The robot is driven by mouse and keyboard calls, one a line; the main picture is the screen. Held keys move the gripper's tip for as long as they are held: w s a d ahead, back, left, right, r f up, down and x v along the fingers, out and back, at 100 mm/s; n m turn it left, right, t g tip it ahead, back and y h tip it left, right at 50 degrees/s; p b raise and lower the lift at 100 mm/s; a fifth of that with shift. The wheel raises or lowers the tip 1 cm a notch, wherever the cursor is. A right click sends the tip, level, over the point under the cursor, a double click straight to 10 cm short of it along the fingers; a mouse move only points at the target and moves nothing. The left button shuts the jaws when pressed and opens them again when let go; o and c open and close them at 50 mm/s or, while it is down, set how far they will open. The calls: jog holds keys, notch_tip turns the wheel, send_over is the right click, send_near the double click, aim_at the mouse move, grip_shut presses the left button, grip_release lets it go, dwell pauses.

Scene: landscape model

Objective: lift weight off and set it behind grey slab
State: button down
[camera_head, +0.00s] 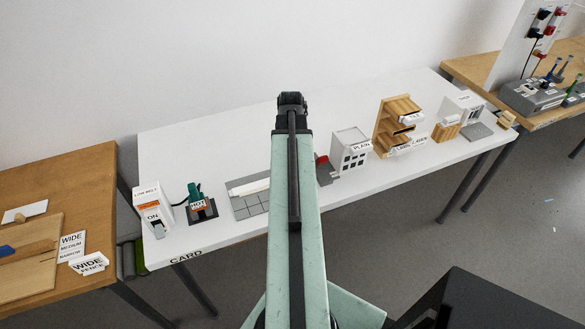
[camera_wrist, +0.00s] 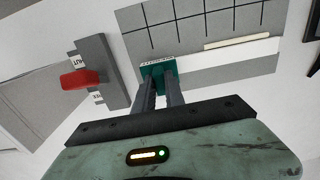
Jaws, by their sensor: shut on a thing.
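The weight appears to be a small teal block (camera_wrist: 158,72) with a pale lettered strip on its top edge. My gripper (camera_wrist: 158,90) is shut on it in the wrist view, one dark finger on each side. The block overlaps the left end of a white strip (camera_wrist: 225,56) on the grey slab (camera_wrist: 262,18), which has dark grid lines. I cannot tell whether the block touches the slab or hangs above it. In the head view the slab (camera_head: 245,210) lies left of my arm; my arm hides the gripper's fingers and the block.
A grey block with a red lever (camera_wrist: 82,80) stands left of the weight in the wrist view. A thin beige stick (camera_wrist: 237,43) lies near the white strip. On the white table (camera_head: 350,190), the HOT device (camera_head: 200,207) stands left of the slab and a building model (camera_head: 350,150) right.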

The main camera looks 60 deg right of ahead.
jog(key=shift+r+p, duration=0.5)
jog(key=shift+r, duration=0.1)
jog(key=shift+r+p, duration=1.75)
